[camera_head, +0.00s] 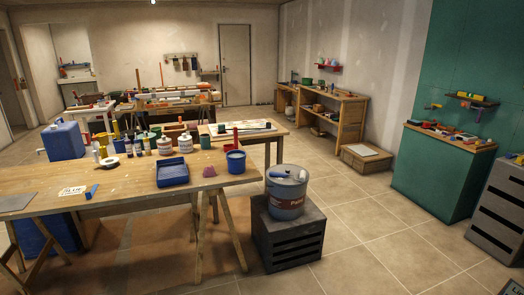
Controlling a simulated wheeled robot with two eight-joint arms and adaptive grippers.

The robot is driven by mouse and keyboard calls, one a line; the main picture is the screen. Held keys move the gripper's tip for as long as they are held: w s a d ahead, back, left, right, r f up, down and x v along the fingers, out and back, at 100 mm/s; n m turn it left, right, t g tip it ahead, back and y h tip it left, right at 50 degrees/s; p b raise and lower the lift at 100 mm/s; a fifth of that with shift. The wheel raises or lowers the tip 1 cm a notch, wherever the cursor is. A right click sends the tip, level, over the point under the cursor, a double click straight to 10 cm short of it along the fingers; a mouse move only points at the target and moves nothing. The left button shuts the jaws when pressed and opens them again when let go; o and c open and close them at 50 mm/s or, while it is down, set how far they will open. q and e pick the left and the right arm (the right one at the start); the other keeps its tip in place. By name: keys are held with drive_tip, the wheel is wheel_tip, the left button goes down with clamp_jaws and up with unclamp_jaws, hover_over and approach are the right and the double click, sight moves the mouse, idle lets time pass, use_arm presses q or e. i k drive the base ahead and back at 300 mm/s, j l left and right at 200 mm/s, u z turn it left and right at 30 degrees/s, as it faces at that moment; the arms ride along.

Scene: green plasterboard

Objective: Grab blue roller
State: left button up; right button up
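No blue roller can be made out for certain. A small pale and blue item (279,174), perhaps a roller, lies on top of a grey-blue paint bucket (287,204). The bucket stands on a dark slatted crate to the right of the near table. A small blue item (91,191) lies on the near table by a white label, too small to identify. A blue paint tray (172,175) also sits on that table. Neither of my grippers is in view.
The wooden near table (130,199) holds jars, bottles and a small blue bucket (236,161). A dark crate (285,240) stands on the floor. A green cabinet (440,175) with tools is at the right. Tiled floor between them is clear.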

sight(302, 175)
drive_tip(key=i+z, duration=0.1)
drive_tip(key=i, duration=0.9)
drive_tip(key=i+j+z, duration=0.1)
drive_tip(key=i, duration=0.85)
drive_tip(key=i+j+z, duration=0.2)
drive_tip(key=i+z, duration=0.2)
drive_tip(key=i+j+z, duration=0.85)
drive_tip(key=k+l, duration=0.05)
drive_tip(key=l, duration=0.05)
